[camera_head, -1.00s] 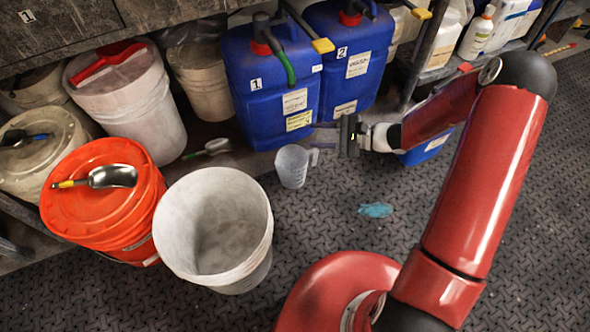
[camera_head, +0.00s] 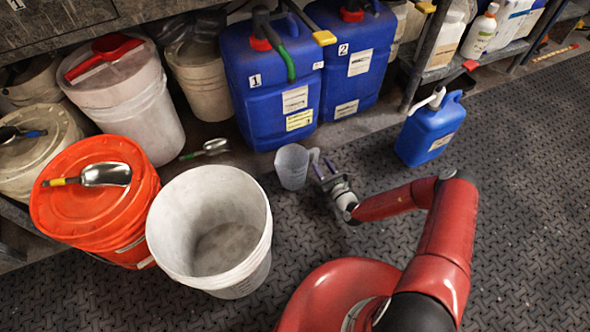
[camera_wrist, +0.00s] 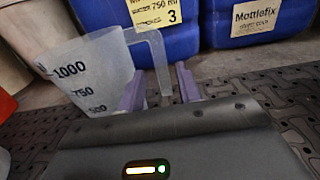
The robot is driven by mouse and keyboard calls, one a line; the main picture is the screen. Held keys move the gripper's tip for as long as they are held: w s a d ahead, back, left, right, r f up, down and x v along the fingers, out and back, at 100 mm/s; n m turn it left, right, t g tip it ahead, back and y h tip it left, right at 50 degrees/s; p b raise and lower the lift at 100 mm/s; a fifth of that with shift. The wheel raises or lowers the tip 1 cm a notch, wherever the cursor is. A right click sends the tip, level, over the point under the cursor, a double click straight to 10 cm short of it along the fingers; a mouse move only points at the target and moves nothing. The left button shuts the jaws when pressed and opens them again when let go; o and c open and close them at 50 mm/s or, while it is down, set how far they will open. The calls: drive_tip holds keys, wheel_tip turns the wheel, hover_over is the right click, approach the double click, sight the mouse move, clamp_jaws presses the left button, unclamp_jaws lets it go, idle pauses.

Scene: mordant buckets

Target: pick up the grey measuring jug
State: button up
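The grey measuring jug (camera_head: 290,168) stands upright on the dark metal floor, in front of the blue drums, its handle on the right. My gripper (camera_head: 322,163) is low at the jug's right, fingers pointing at the handle. In the wrist view the translucent jug (camera_wrist: 95,72) shows black marks of 1000, 750 and 500. The two purple fingers (camera_wrist: 160,88) are apart, and the handle hangs between them in the picture. I see no clear contact. The gripper's body hides the lower jug there.
A white open bucket (camera_head: 220,240) stands left of the jug, and an orange lidded bucket (camera_head: 98,205) further left. Large blue drums (camera_head: 268,90) stand behind. A small blue canister (camera_head: 430,130) stands at the right. The floor (camera_head: 530,220) at the right is clear.

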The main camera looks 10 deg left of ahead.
sight(316, 156)
drive_tip(key=x, duration=0.2)
drive_tip(key=b+x, duration=0.1)
drive_tip(key=x, duration=0.2)
drive_tip(key=shift+w+f, duration=0.1)
drive_tip(key=shift+f, duration=0.1)
drive_tip(key=shift+c, duration=0.4)
clamp_jaws()
idle(0.7)
drive_tip(key=shift+r, duration=0.1)
